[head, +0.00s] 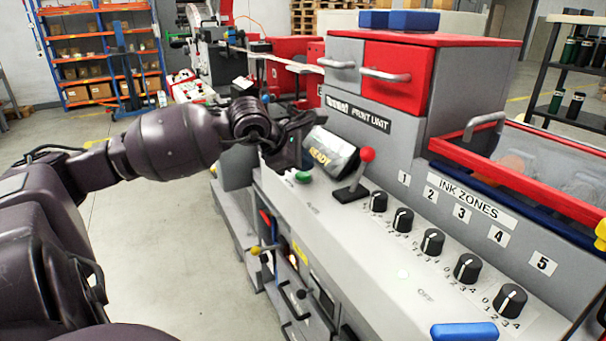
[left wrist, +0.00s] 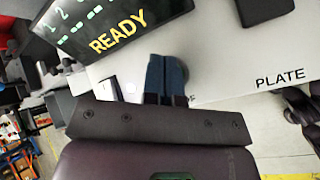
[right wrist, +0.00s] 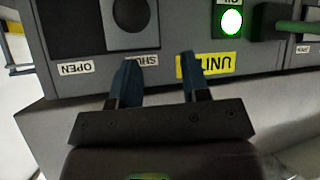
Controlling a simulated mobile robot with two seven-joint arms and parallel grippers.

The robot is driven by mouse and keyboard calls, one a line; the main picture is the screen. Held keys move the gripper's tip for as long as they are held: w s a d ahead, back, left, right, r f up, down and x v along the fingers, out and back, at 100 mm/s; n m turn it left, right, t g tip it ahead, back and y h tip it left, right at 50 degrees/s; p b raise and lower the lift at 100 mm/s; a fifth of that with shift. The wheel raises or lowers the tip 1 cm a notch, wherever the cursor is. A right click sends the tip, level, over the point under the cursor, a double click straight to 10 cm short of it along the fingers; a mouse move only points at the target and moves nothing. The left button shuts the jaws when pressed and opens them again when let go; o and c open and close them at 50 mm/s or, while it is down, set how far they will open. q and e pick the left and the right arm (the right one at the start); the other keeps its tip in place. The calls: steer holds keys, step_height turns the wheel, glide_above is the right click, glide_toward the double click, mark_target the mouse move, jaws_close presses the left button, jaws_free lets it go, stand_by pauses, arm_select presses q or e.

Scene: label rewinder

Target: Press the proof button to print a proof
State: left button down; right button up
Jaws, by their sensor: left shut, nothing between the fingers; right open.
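A green button (head: 303,177) sits on the grey sloping console, just in front of the tilted READY screen (head: 332,155). I take it for the proof button, but its label is not readable. My left gripper (head: 307,157) is over that spot, shut and empty. In the left wrist view its closed fingers (left wrist: 167,62) point at the white panel and hide most of a round grey base; a label ending in F is partly covered beside them. Whether the fingertips touch the button I cannot tell. My right gripper (right wrist: 159,60) is open and empty, facing a cabinet front.
A red-knobbed lever (head: 367,155) stands right of the screen, with a row of black ink knobs (head: 432,241) beyond it. The PLATE label (left wrist: 283,75) is beside the left fingers.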

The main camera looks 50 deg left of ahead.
mark_target(303, 175)
arm_select(q)
steer(key=shift+f, duration=0.5)
arm_select(e)
steer(key=shift+s+f, duration=0.1)
steer(key=shift+f, duration=0.15)
arm_select(q)
steer(key=shift+r, duration=0.15)
arm_select(e)
steer(key=shift+r, duration=0.1)
stand_by(0.3)
arm_select(q)
steer(key=shift+r, duration=0.8)
arm_select(e)
steer(key=shift+r, duration=0.45)
steer(key=shift+w, duration=0.2)
arm_select(q)
steer(key=shift+r+p, duration=1)
steer(key=shift+r, duration=1.55)
arm_select(e)
steer(key=shift+w+r, duration=0.2)
steer(key=shift+r, duration=0.4)
steer(key=shift+w+r, duration=0.15)
steer(key=shift+r, duration=0.45)
arm_select(q)
steer(key=shift+f, duration=0.1)
